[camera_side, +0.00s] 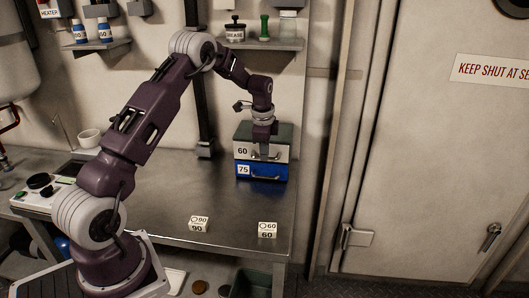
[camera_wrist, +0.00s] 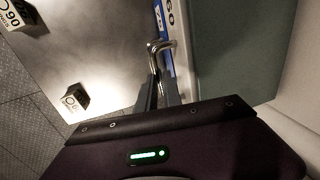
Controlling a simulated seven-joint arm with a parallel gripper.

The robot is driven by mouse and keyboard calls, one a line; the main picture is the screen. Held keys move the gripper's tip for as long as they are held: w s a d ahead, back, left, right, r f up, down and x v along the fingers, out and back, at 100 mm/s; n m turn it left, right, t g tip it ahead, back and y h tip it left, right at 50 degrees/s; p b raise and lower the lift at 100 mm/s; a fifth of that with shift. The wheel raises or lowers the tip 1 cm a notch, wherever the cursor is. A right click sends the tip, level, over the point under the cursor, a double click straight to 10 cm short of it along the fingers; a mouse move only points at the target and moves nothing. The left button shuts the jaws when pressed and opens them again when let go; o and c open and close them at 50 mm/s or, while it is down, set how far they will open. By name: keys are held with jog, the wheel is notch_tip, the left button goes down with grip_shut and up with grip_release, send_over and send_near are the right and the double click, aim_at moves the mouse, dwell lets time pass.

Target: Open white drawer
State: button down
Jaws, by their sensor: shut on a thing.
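The white drawer (camera_side: 281,153), labelled 60, is the upper drawer of a small cabinet with a green-grey top (camera_side: 285,133) at the back right of the bench. It looks closed, its front about level with the blue drawer below. My gripper (camera_side: 263,154) reaches down in front of the white drawer, at its handle. In the wrist view my gripper fingers (camera_wrist: 159,94) are closed together at a bent metal handle (camera_wrist: 157,46), beside the white front (camera_wrist: 181,60). The fingers hide part of the handle.
The blue drawer (camera_side: 268,172), labelled 75, has its own handle. Two white number blocks, 90 (camera_side: 198,224) and 60 (camera_side: 267,230), stand on the bench (camera_side: 165,200) nearer the front. The bench before the cabinet is clear. A shelf (camera_side: 262,44) with jars hangs above.

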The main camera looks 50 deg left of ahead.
dwell(0.7)
jog(key=s+d, duration=0.7)
jog(key=shift+s+d, duration=0.1)
jog(key=c, duration=1.5)
grip_release()
